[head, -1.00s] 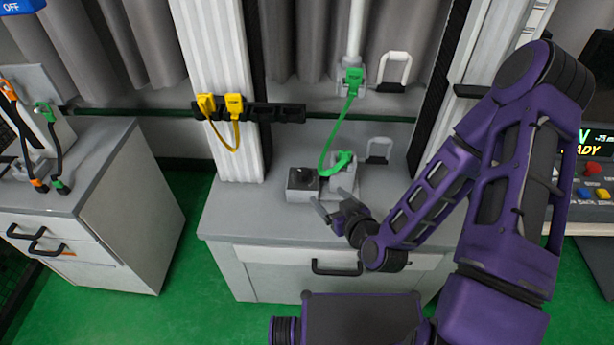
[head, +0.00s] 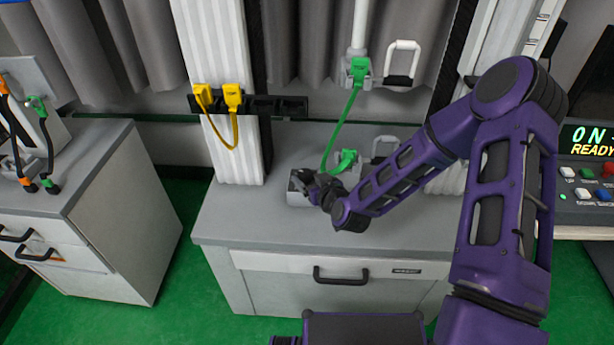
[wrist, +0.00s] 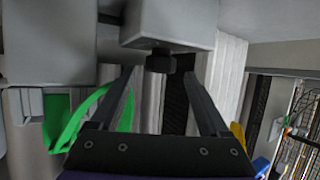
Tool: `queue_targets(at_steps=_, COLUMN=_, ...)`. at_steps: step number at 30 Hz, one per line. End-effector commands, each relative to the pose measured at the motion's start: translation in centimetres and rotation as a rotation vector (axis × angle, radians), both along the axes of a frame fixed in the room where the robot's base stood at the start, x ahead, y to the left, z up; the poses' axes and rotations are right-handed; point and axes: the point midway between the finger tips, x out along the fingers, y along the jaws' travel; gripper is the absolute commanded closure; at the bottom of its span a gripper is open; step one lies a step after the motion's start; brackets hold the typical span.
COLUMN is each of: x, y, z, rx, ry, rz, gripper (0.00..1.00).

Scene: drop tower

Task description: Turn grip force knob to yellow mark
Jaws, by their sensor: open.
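The knob (wrist: 159,61) is small and dark and sticks out of a light grey box (wrist: 180,22) in the wrist view. In the head view the same box (head: 297,198) stands on the grey cabinet top, and my gripper hides its knob. My gripper (head: 308,180) is at the box there. In the wrist view my gripper (wrist: 158,72) is open, with one finger on each side of the knob in the picture. I cannot tell whether the fingers touch it. No yellow mark shows on the box or knob.
A green plug (head: 346,158) with a green cable stands just behind and right of the box. A yellow cable (head: 234,125) hangs from a black rack on the left. The front of the cabinet top (head: 240,226) is clear.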

Motion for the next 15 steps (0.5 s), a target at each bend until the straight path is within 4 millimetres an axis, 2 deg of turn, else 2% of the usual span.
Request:
queue_targets(at_steps=6, x=1.7, y=0.8, z=-0.8, rx=-0.001, ry=-0.001, rz=-0.001, gripper=0.21)
queue_targets(at_steps=15, x=1.9, y=0.9, z=-0.9, rx=-0.001, ry=-0.001, rz=-0.001, gripper=0.21)
